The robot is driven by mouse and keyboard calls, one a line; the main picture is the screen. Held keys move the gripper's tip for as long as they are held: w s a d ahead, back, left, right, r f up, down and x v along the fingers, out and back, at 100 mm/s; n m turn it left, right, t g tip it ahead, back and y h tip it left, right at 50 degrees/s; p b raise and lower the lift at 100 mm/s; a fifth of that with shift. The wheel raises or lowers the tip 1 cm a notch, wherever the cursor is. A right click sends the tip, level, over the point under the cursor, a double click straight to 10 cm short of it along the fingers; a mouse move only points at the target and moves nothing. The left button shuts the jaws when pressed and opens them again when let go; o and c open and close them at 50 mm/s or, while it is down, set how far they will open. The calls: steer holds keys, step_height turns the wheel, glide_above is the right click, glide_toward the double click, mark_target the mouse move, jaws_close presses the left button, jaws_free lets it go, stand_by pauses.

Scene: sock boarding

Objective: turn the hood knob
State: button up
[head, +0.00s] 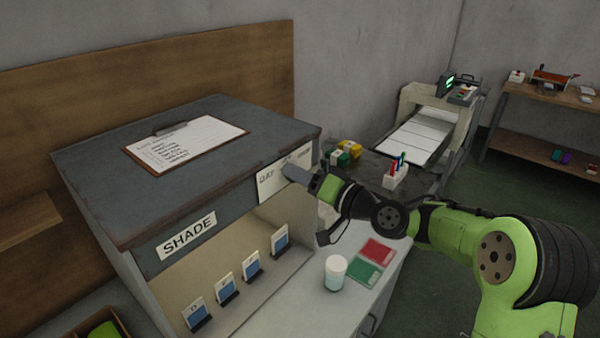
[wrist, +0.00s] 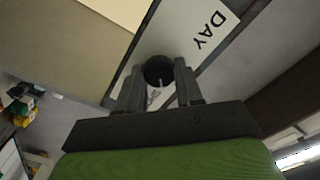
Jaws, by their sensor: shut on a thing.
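The hood is a grey box with a "SHADE" label (head: 187,237) and a white "DAY" plate (head: 272,177) at the right end of its front. In the wrist view the dark round knob (wrist: 158,71) sits on the white plate, with a pale mark on its face. My gripper (head: 298,173) reaches the plate from the right, and in the wrist view my gripper (wrist: 160,82) has one finger on each side of the knob, shut on it. In the head view the knob is hidden behind my gripper.
A clipboard (head: 185,143) lies on the hood's top. Several blue sample cards (head: 253,267) stand inside the hood. A white cup (head: 335,273) and red and green swatches (head: 377,251) are on the counter below my arm. A pen holder (head: 396,177) stands behind.

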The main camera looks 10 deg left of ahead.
steer(key=shift+m, duration=0.5)
steer(key=o, duration=1)
steer(key=shift+d, duration=0.1)
steer(key=b+v, duration=0.1)
steer(key=v, duration=1.4)
steer(key=shift+s+d, duration=0.25)
steer(key=shift+a, duration=0.1)
